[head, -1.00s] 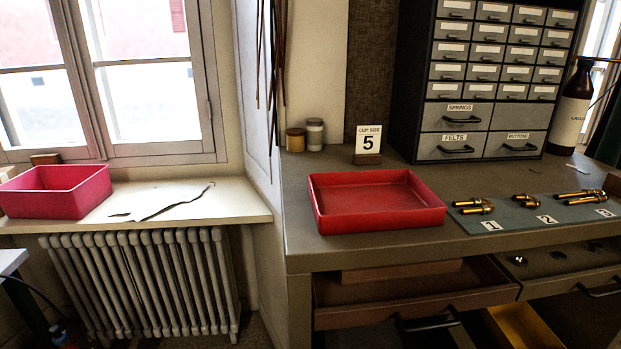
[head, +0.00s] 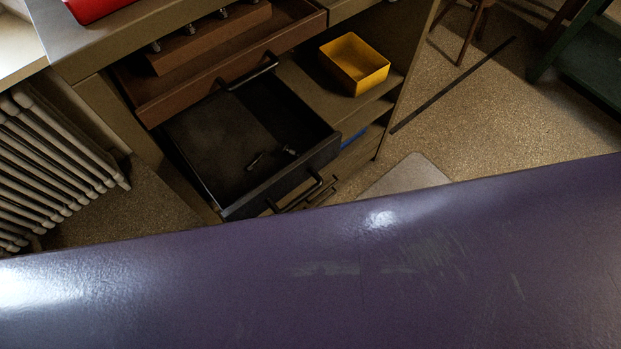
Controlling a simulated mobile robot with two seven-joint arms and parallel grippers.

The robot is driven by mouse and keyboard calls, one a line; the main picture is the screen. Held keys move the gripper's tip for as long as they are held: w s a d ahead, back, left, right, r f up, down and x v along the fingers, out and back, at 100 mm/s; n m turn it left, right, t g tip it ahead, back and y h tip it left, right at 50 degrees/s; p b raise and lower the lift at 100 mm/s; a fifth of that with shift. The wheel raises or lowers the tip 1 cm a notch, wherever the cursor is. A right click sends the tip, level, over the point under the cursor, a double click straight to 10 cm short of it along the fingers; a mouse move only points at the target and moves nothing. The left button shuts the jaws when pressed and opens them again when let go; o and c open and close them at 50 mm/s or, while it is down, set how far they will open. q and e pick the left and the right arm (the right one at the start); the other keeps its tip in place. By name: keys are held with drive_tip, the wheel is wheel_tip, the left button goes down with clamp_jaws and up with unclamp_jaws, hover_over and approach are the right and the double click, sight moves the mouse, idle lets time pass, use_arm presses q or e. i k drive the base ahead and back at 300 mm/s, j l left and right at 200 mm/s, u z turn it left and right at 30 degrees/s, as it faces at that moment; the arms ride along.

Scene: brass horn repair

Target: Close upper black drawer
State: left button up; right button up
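A black drawer (head: 205,140) below the bench top is pulled well out, with its inside showing. A few small metal pieces (head: 270,158) lie in it. Its front panel (head: 285,178) carries a bar handle (head: 297,196) and faces the lower right. Just under it I see part of another drawer front, mostly hidden, so I cannot tell how many black drawers there are. Neither of my grippers is in view.
Above the black drawer, a brown drawer (head: 215,75) also stands open, holding a wooden block with metal pegs. A yellow bin (head: 354,63) sits on a shelf to the right. A radiator (head: 50,165) stands at left.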

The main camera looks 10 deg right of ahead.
sight(219, 138)
drive_tip(key=k+j+z, duration=0.3)
drive_tip(key=k+j, duration=0.6)
